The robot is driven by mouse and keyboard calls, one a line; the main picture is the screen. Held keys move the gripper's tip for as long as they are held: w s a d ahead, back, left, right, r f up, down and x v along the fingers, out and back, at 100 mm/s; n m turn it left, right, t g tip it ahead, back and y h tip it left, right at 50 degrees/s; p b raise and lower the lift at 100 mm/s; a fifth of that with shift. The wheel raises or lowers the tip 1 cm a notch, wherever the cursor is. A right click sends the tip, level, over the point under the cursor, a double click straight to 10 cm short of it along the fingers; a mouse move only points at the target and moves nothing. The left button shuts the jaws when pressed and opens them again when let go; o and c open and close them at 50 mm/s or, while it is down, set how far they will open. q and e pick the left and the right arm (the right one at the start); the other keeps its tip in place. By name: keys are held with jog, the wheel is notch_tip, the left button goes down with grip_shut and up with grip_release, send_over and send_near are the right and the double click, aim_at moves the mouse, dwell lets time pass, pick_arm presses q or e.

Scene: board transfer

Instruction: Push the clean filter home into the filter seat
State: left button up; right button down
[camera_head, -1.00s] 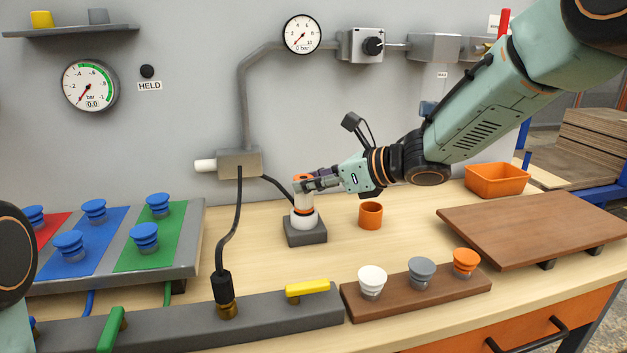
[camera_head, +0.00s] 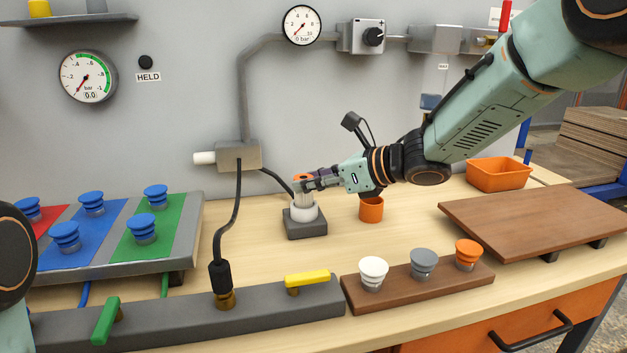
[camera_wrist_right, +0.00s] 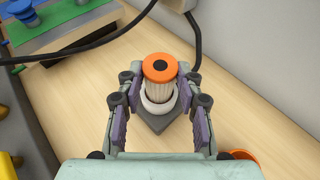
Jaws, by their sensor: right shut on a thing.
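The clean filter has an orange cap and a pale pleated body; it shows in the head view (camera_head: 303,196) and the right wrist view (camera_wrist_right: 160,68). It stands upright with its lower part inside the white ring of the filter seat (camera_head: 304,213). The seat's dark grey block (camera_head: 306,229) rests on the bench. My right gripper (camera_head: 307,184) is shut on the filter just below its cap, with one finger on each side in the right wrist view (camera_wrist_right: 160,79). The filter's lower end is hidden in the ring. My left gripper is out of view.
An orange cup (camera_head: 371,210) stands right of the seat, close under my right wrist. A grey valve box (camera_head: 239,157) with black hoses is on the wall behind. A brown board (camera_head: 530,222) lies at the right. A yellow-handled valve (camera_head: 307,279) is in front.

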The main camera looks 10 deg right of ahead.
jog(key=shift+f+b, duration=0.8)
jog(key=c, duration=0.8)
grip_release()
jog(key=v, duration=1.2)
jog(key=shift+s+d, duration=0.1)
jog(key=shift+d, duration=0.05)
